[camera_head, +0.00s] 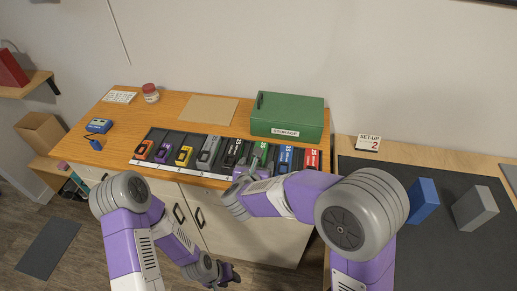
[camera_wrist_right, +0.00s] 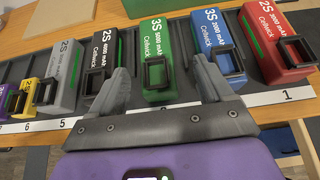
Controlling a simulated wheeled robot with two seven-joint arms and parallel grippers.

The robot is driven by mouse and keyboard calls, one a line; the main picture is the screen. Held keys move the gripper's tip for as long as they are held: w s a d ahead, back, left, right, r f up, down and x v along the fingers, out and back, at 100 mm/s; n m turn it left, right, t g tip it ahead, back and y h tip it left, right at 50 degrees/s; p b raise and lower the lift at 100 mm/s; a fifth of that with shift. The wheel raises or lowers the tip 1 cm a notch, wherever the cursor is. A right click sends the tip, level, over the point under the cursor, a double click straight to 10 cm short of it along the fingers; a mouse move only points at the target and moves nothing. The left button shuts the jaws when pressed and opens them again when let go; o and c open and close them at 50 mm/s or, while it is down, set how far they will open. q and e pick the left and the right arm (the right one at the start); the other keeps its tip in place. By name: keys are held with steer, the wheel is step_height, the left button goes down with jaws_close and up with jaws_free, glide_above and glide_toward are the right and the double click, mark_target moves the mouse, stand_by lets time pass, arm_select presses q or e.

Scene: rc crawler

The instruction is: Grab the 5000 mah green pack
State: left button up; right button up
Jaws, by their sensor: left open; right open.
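The green pack (camera_wrist_right: 156,38), marked 3S 5000 mAh, lies in a row of battery packs on the dark rack; in the head view (camera_head: 261,149) my right gripper partly covers it. My right gripper (camera_wrist_right: 163,80) is open, with one finger on each side of the green pack's near end, where a black loop sticks up. I cannot tell whether the fingers touch it. My left gripper (camera_head: 230,276) is open and empty, low in front of the cabinet.
A black 2S pack (camera_wrist_right: 100,65) and a blue 3S pack (camera_wrist_right: 215,40) flank the green one closely. A red pack (camera_wrist_right: 275,45) lies farther right. A green storage box (camera_head: 288,117) stands behind the row. A side table (camera_head: 420,250) holds blue and grey blocks.

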mark_target(264, 145)
steer(key=shift+x, duration=0.8)
steer(key=x, duration=0.5)
steer(key=shift+a, duration=0.3)
steer(key=shift+c, duration=0.5)
steer(key=c, duration=1.2)
